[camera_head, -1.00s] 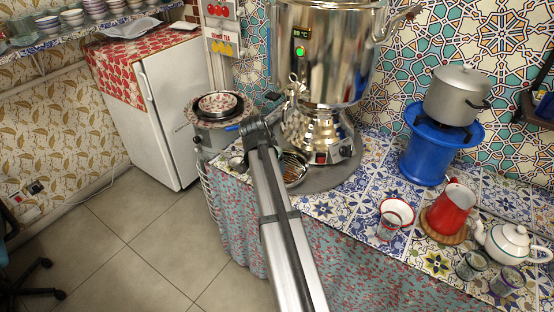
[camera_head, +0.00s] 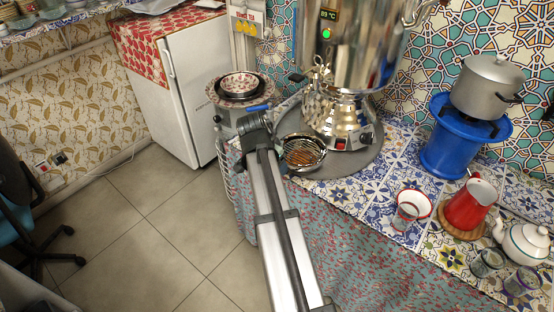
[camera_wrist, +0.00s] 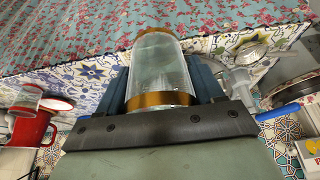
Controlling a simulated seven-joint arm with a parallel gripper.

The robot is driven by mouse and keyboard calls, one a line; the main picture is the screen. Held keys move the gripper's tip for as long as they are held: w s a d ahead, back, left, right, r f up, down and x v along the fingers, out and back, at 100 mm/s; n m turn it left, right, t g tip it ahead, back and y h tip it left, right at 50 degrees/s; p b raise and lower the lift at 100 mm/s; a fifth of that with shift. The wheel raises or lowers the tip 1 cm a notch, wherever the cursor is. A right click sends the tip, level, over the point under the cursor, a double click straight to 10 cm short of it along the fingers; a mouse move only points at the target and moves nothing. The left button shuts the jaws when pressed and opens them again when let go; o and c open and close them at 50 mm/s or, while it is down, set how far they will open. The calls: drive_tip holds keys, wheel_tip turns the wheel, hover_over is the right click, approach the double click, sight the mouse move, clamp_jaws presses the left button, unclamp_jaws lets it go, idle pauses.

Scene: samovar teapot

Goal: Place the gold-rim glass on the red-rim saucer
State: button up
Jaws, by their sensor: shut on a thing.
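My gripper (camera_wrist: 160,85) is shut on the gold-rim glass (camera_wrist: 158,65), a clear glass with gold bands at both ends, in the wrist view. In the head view my gripper (camera_head: 257,122) is by the counter's left end, left of the samovar; the glass is hidden there by my arm. The red-rim saucer (camera_head: 424,199), white with a red edge, lies on the tiled counter to the right, well apart from my gripper. A red-rimmed glass (camera_head: 405,217) stands at its front and partly covers it.
A steel samovar (camera_head: 345,115) and a round strainer tray (camera_head: 302,152) stand right of my gripper. A red pitcher (camera_head: 468,205), a white teapot (camera_head: 525,243) and small glasses (camera_head: 487,262) crowd the counter's right. Stacked bowls (camera_head: 239,86) sit behind my gripper.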

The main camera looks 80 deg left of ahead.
drive_tip(key=shift+s+d, duration=0.25)
drive_tip(key=shift+d, duration=0.05)
